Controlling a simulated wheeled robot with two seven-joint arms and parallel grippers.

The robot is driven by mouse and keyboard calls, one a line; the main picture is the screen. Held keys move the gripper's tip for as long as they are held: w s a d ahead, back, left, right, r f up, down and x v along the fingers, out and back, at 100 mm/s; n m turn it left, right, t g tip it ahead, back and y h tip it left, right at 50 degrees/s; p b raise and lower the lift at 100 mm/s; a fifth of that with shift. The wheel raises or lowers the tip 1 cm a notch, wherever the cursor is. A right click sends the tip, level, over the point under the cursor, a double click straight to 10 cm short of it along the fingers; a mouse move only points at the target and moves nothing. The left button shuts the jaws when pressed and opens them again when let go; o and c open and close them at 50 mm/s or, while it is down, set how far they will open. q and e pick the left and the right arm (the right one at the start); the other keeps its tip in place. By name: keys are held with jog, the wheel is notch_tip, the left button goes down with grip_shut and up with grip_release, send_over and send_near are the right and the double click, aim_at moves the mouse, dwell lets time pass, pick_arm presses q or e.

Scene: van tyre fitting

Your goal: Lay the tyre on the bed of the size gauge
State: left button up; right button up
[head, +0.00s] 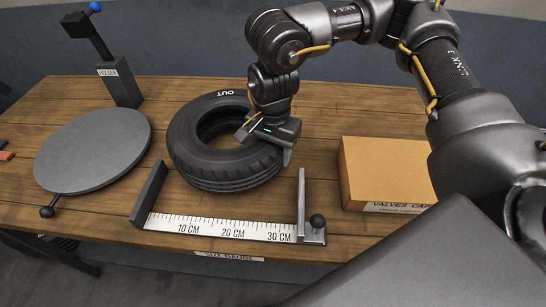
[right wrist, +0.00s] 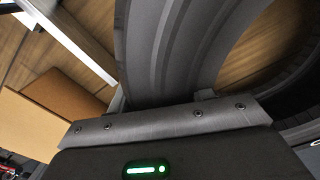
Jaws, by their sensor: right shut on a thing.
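The black tyre (head: 225,170) lies flat, or nearly so, behind the size gauge, its "OUT" mark facing up; I cannot tell whether it touches the table. My right gripper (head: 262,138) is shut on the right side of its wall. The tyre also fills much of the right wrist view (right wrist: 165,50), in front of the gripper (right wrist: 165,105). The size gauge (head: 225,229) has a white scale along the front, a fixed dark stop (head: 149,194) at left and an upright jaw (head: 301,205) with a black knob at right. My left gripper is not in view.
A round grey turntable (head: 93,150) with a black knob lies at left. Behind it stands a post marked "HOLDER" (head: 121,85) with a blue-tipped lever. A cardboard box of valve caps (head: 385,170) stands right of the gauge.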

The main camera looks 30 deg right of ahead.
notch_tip(320, 180, down, 3)
jog(key=shift+r+p, duration=0.15)
jog(key=shift+p, duration=0.2)
jog(key=o, duration=1.1)
jog(key=shift+f, duration=0.3)
jog(key=o, duration=0.4)
jog(key=shift+r, duration=0.1)
jog(key=shift+o, duration=0.2)
